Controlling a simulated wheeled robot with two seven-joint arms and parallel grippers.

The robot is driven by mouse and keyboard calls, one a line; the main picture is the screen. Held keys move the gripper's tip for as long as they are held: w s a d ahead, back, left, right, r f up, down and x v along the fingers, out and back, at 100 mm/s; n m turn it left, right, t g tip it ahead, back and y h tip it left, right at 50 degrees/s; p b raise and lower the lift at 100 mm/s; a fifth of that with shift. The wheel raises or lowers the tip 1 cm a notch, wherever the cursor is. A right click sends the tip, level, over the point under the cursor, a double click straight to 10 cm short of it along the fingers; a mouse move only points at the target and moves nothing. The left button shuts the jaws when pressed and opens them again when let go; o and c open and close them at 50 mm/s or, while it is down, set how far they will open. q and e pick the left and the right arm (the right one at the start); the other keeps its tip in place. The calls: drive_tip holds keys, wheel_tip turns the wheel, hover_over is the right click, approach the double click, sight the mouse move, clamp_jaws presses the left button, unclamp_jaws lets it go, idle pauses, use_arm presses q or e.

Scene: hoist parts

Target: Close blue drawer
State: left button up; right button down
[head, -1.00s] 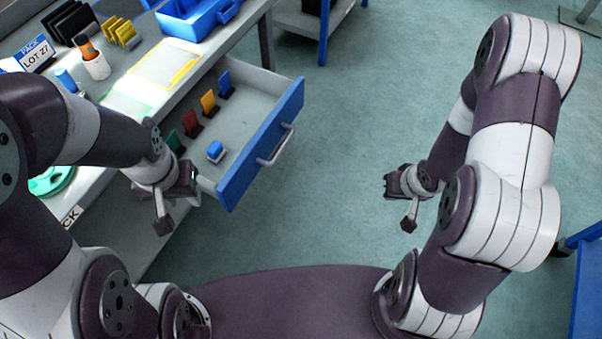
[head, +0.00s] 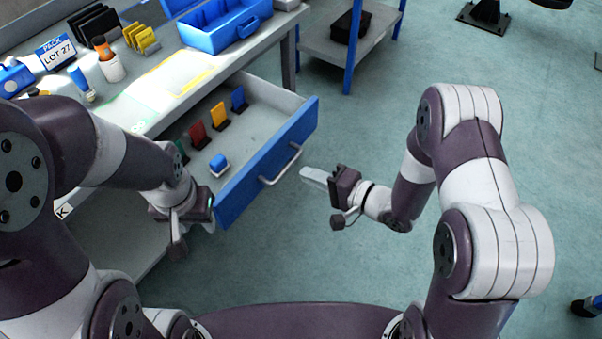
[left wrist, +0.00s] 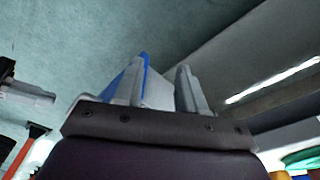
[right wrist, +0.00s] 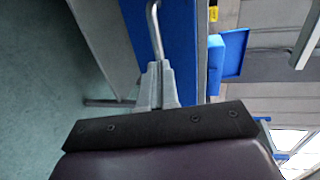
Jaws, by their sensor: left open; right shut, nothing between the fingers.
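The blue drawer (head: 240,188) is pulled out from the workbench, with its front facing right and down in the head view. Its grey bar handle (head: 281,165) also shows in the right wrist view (right wrist: 154,30), in front of the fingertips. My right gripper (head: 306,173) is shut and empty, its fingers pointing at the drawer front close to the handle; I cannot tell if they touch. My left gripper (head: 208,203) is at the near left end of the drawer front. Its fingers are mostly hidden in the head view; the left wrist view shows them apart (left wrist: 162,92).
The drawer holds a small blue block (head: 218,164) and several upright coloured plates. The bench top carries a blue bin (head: 225,38), a cup (head: 112,69) and a LOT 27 sign (head: 56,52).

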sight(274, 156)
drive_tip(key=x, duration=0.3)
drive_tip(key=shift+w+a, duration=0.1)
drive_tip(key=shift+a, duration=0.05)
drive_tip(key=shift+w+a, duration=0.2)
drive_tip(key=shift+a, duration=0.15)
drive_tip(key=x, duration=0.3)
drive_tip(key=r+x, duration=0.1)
drive_tip(key=x, duration=0.5)
drive_tip(key=shift+w+a+r, duration=0.1)
drive_tip(key=shift+a+r, duration=0.05)
drive_tip(key=shift+r, duration=0.25)
drive_tip(key=r+x, duration=0.1)
drive_tip(key=x, duration=0.3)
drive_tip(key=r+b+x, duration=0.1)
drive_tip(key=x, duration=0.9)
drive_tip(key=shift+w+a+r+b, duration=0.3)
drive_tip(key=shift+w+r+b, duration=0.05)
drive_tip(key=shift+w, duration=0.15)
drive_tip(key=shift+w+a, duration=0.1)
drive_tip(key=shift+a, duration=0.05)
drive_tip(key=shift+r, duration=0.3)
